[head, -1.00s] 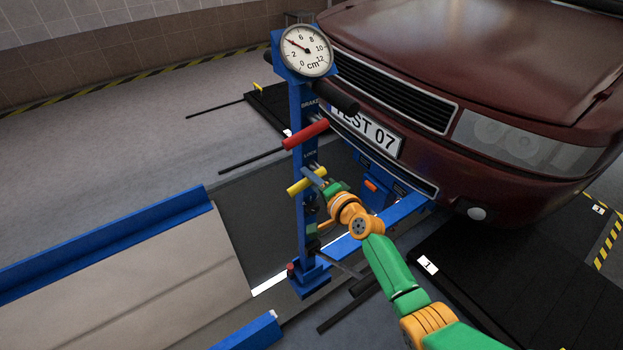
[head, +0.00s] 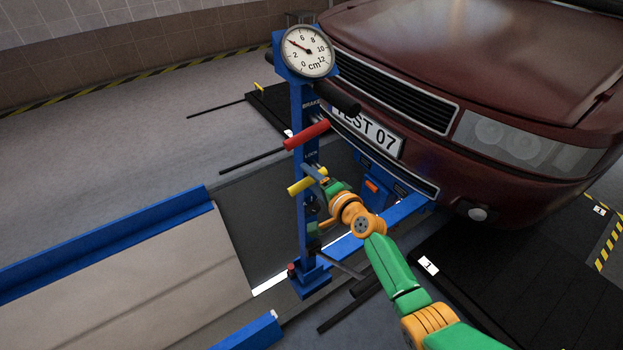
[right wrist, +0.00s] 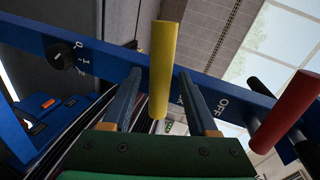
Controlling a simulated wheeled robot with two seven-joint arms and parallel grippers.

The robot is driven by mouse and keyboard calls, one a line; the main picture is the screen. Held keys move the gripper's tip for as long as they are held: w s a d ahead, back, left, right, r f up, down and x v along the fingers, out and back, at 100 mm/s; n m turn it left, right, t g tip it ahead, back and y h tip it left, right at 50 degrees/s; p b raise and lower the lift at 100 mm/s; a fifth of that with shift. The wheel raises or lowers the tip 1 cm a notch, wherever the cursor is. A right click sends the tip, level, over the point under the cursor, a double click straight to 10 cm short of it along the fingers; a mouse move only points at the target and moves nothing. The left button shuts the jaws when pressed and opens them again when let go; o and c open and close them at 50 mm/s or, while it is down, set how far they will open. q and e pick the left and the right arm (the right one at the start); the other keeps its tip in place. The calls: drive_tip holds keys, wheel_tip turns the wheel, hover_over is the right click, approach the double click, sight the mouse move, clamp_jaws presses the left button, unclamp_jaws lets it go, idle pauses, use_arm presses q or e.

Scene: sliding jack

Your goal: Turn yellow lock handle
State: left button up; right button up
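The yellow lock handle (head: 307,181) is a short yellow bar on the blue post (head: 299,231), below the red handle. It lies slanted across the post, its right end higher. My right gripper (head: 320,178) is at the handle. In the right wrist view, the yellow lock handle (right wrist: 163,65) stands between the two blue fingers of my right gripper (right wrist: 159,78). The fingers are apart, one on each side of the handle, with a gap at the left finger. Whether the right finger touches it I cannot tell. My left gripper is not in view.
The red handle (head: 306,135) sits above, marked BRAKE; it shows at the right in the wrist view (right wrist: 287,110). A dial gauge (head: 307,51) tops the post. A dark red car (head: 470,60) stands close behind. A black knob (right wrist: 62,55) is on the post's other side.

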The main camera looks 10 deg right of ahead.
sight(314, 182)
drive_tip(key=shift+s+r, duration=0.15)
drive_tip(key=shift+s, duration=0.1)
drive_tip(key=p+v, duration=0.3)
drive_tip(key=v, duration=0.3)
drive_tip(key=shift+s+d, duration=0.15)
drive_tip(key=shift+s, duration=0.1)
